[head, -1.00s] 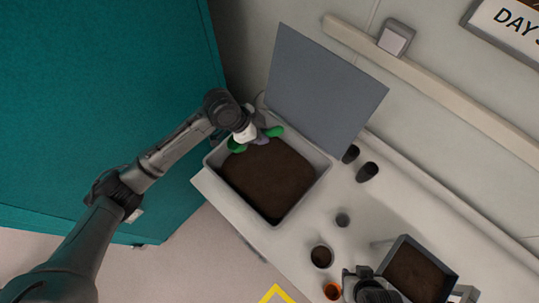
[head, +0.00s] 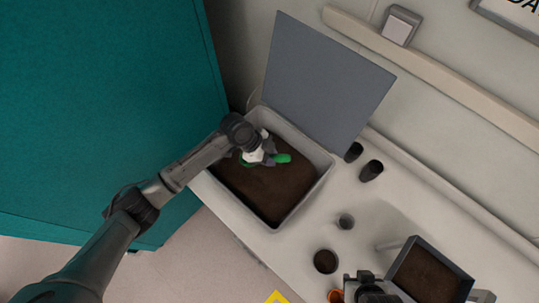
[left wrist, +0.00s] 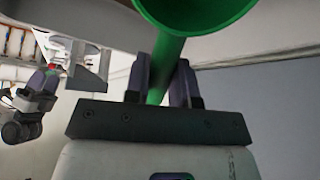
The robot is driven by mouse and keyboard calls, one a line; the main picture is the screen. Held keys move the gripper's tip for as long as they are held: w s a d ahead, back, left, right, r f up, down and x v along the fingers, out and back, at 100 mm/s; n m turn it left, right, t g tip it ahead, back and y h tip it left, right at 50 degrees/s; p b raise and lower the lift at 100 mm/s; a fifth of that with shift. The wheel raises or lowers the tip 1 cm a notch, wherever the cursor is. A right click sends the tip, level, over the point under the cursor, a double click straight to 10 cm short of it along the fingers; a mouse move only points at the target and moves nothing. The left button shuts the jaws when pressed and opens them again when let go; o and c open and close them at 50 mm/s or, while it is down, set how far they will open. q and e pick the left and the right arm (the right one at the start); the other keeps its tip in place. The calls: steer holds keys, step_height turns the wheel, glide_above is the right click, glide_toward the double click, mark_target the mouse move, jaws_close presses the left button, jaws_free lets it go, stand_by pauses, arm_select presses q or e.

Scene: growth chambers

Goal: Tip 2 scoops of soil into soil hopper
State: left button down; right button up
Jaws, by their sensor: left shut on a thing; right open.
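A large grey bin (head: 325,177) full of dark soil (head: 268,195) stands at the left end of the bench, its grey lid (head: 325,80) raised. My left gripper (head: 266,157) is shut on a green scoop (head: 283,158) over the bin's soil; the scoop also shows in the left wrist view (left wrist: 195,14), rising from between the fingers (left wrist: 168,85).
A soil-filled pot (head: 325,262), an orange pot (head: 335,296) and a small grey cup (head: 345,221) stand on the bench (head: 300,250). Two dark cups (head: 371,170) are by the wall. A teal cabinet (head: 100,110) borders the bin's left side.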

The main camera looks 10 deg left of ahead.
mark_target(275, 157)
arm_select(q)
steer(key=shift+h, duration=0.4)
step_height(275, 157, down, 16)
steer(key=b, duration=1.3)
steer(key=shift+a+r+b, duration=0.15)
steer(key=shift+b, duration=0.15)
steer(key=r+y+p, duration=0.1)
steer(key=r+p, duration=0.3)
steer(key=p, duration=0.1)
steer(key=r+y+p, duration=0.1)
steer(key=r+p, duration=0.4)
steer(key=d+r+y+p, duration=0.1)
steer(key=r+p, duration=0.3)
steer(key=p, duration=0.1)
steer(key=shift+d+r+y+p, duration=0.1)
steer(key=shift+r+y+p, duration=0.05)
steer(key=shift+y+p, duration=0.15)
steer(key=shift+y, duration=0.4)
step_height(275, 157, up, 5)
steer(key=p, duration=0.5)
steer(key=shift+d+r, duration=0.1)
steer(key=shift+d, duration=0.05)
steer(key=shift+r+p, duration=0.1)
steer(key=shift+p, duration=0.3)
